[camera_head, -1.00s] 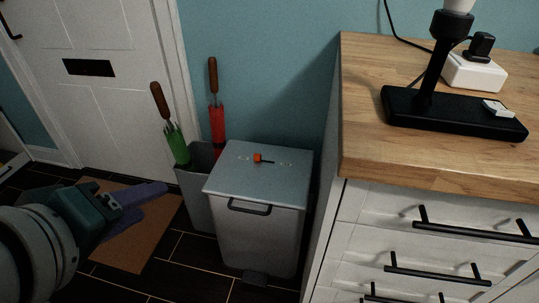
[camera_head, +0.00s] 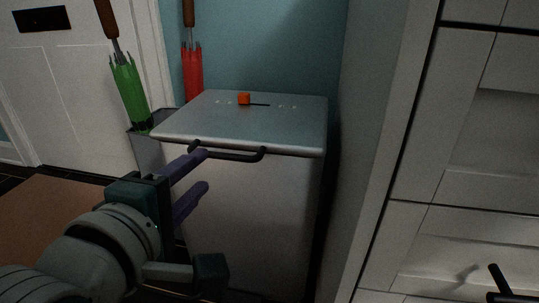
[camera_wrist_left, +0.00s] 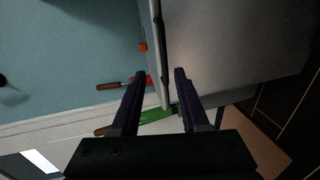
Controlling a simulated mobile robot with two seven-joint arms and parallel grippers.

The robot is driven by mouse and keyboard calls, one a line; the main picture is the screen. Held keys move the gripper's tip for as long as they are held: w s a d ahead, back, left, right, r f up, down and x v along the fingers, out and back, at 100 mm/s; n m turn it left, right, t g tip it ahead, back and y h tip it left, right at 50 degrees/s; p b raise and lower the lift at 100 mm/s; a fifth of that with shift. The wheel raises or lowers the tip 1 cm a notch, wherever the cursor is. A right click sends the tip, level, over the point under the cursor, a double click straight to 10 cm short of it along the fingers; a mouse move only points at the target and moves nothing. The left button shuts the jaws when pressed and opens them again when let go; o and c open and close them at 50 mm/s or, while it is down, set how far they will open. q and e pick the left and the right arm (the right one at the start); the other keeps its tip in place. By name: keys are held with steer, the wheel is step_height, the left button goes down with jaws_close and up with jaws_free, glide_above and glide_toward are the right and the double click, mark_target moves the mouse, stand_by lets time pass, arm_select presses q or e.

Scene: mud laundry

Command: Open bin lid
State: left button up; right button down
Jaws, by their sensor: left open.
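The bin (camera_head: 250,200) is a pale metal box with a flat grey lid (camera_head: 240,118), which lies closed on top. A dark bar handle (camera_head: 235,154) runs along the lid's front edge. My left gripper (camera_head: 206,171) is open, with its two purple fingers at the left part of the handle, one above the other. In the left wrist view, the handle (camera_wrist_left: 160,45) runs between the two fingertips (camera_wrist_left: 160,72). I cannot tell whether either finger touches it. The bin's front face (camera_wrist_left: 235,45) fills the right of that view. My right gripper is not in view.
A small orange object (camera_head: 244,99) sits on the lid. A green umbrella (camera_head: 129,92) and a red umbrella (camera_head: 192,72) stand in a grey holder (camera_head: 146,150) left of the bin. A white drawer cabinet (camera_head: 410,150) stands close on the right.

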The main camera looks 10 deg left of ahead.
mark_target(223, 158)
arm_select(q)
steer(key=b+x, duration=0.2)
steer(key=x, duration=0.1)
steer(key=b+x, duration=0.2)
steer(key=x, duration=0.1)
steer(key=b+x, duration=0.2)
steer(key=x, duration=0.2)
steer(key=shift+f+b, duration=0.35)
steer(key=shift+f, duration=0.05)
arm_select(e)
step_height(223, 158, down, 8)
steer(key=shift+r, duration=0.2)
arm_select(q)
steer(key=shift+c, duration=0.2)
steer(key=shift+d, duration=0.1)
jaws_close()
